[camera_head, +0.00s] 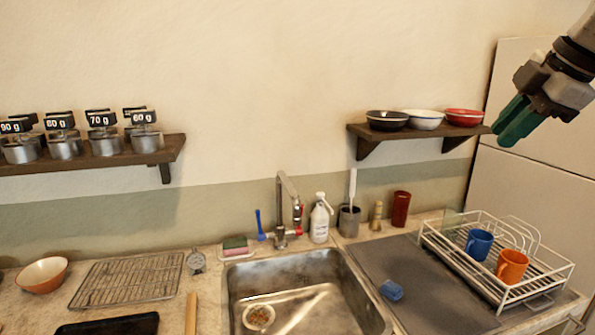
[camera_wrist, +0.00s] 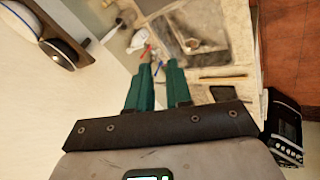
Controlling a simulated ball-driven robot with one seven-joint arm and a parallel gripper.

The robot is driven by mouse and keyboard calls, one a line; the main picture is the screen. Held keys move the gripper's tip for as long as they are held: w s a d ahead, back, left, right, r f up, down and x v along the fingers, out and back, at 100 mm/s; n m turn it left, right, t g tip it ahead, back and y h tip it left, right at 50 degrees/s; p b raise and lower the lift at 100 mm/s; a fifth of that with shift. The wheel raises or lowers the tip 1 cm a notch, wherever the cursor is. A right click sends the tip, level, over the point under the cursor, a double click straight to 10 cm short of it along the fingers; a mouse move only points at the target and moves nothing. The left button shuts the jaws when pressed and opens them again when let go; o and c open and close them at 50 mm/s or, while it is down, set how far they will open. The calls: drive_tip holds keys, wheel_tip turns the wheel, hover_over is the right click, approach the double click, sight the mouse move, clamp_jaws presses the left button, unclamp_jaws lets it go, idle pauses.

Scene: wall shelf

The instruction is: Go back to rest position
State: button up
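My gripper (camera_head: 513,122) is raised at the upper right of the head view, in the air near the right end of the right wall shelf (camera_head: 371,134). Its teal fingers point down and to the left. In the wrist view the fingers of my gripper (camera_wrist: 160,75) stand apart with a narrow gap, and nothing shows between them. A black bowl (camera_head: 387,121), a white bowl (camera_head: 423,120) and a red bowl (camera_head: 464,117) stand in a row on that shelf.
The left shelf (camera_head: 158,156) holds several labelled metal canisters (camera_head: 65,146). Below are the sink (camera_head: 300,300), tap (camera_head: 283,205), soap bottle (camera_head: 320,220) and a dish rack (camera_head: 450,262) with a blue mug (camera_head: 479,243) and an orange mug (camera_head: 512,265). A tall pale panel (camera_head: 530,200) stands behind my gripper.

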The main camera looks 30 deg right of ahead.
drive_tip(key=w+a+f+m+t+y, duration=0.1)
drive_tip(key=w+a+f+m+y, duration=0.1)
drive_tip(key=w+a+f, duration=0.4)
drive_tip(key=w+a+f+m+t+y, duration=0.15)
drive_tip(key=w+f, duration=0.25)
drive_tip(key=f, duration=0.5)
drive_tip(key=a+f+m+y, duration=0.1)
drive_tip(key=a+f+m, duration=0.1)
drive_tip(key=a+f, duration=0.5)
drive_tip(key=a+f+m, duration=0.2)
drive_tip(key=a+f, duration=0.2)
drive_tip(key=f, duration=0.6)
drive_tip(key=s+a+f+m+g, duration=0.1)
drive_tip(key=s+a+f+g, duration=0.1)
drive_tip(key=s+a+f, duration=0.45)
drive_tip(key=s+a+f+m+g, duration=0.1)
drive_tip(key=s+f+m+g, duration=0.15)
drive_tip(key=f, duration=0.65)
drive_tip(key=s+f+g+h, duration=0.1)
drive_tip(key=s+f+h, duration=0.1)
drive_tip(key=s+f, duration=0.3)
drive_tip(key=s+f+g+h, duration=0.1)
drive_tip(key=s+f, duration=0.4)
drive_tip(key=s, duration=0.8)
drive_tip(key=shift+s+d+m+g+h, duration=0.15)
drive_tip(key=shift+s+m+g+h, duration=0.15)
drive_tip(key=shift+g, duration=0.3)
drive_tip(key=shift+w, duration=0.1)
